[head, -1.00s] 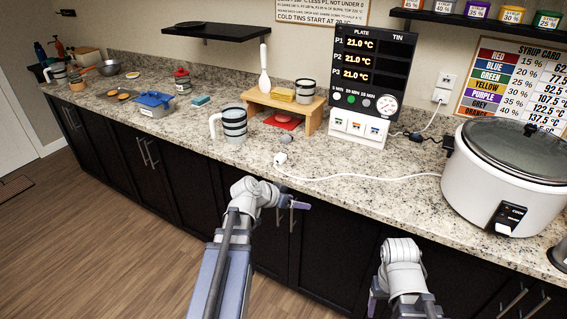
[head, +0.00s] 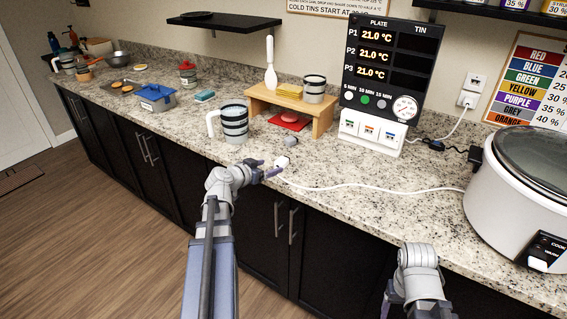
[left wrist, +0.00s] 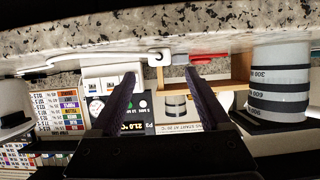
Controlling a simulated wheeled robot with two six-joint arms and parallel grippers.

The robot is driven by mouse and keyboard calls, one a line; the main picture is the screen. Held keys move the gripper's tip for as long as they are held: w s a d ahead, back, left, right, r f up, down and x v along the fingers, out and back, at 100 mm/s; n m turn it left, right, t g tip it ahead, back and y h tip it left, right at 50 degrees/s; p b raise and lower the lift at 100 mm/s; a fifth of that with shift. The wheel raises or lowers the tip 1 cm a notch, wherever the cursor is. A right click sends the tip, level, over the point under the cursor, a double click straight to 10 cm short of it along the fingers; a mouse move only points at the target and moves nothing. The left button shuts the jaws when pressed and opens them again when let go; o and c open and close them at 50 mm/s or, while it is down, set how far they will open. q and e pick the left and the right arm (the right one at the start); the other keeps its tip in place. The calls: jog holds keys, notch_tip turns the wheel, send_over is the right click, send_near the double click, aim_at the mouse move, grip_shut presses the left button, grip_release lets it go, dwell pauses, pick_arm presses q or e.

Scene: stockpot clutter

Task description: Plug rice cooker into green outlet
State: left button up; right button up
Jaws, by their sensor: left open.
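The white rice cooker (head: 510,208) stands at the right of the counter in the head view. Its white cord (head: 375,186) runs left along the counter to a white plug (head: 281,162), which also shows in the left wrist view (left wrist: 157,57). My left gripper (head: 268,168) is open at the counter's front edge, just left of the plug. In the left wrist view its fingers (left wrist: 161,78) lie either side of the plug's line, with the plug beyond the tips. A white base with green (head: 349,126), orange and blue markings sits below the temperature panel. My right gripper is low at the bottom right, fingers unclear.
A striped mug (head: 235,124) stands left of the plug. A wooden stand (head: 322,122) with a red mat (head: 290,121) is behind it. A wall outlet (head: 468,98) holds a cabled white plug. Black adapters lie near the cooker. The counter before the panel is mostly clear.

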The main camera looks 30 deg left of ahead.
aim_at(278, 163)
pick_arm(q)
jog(key=shift+b+x, duration=1.2)
jog(key=shift+x, duration=2.55)
jog(key=shift+r, duration=0.1)
jog(key=shift+c, duration=0.2)
grip_shut()
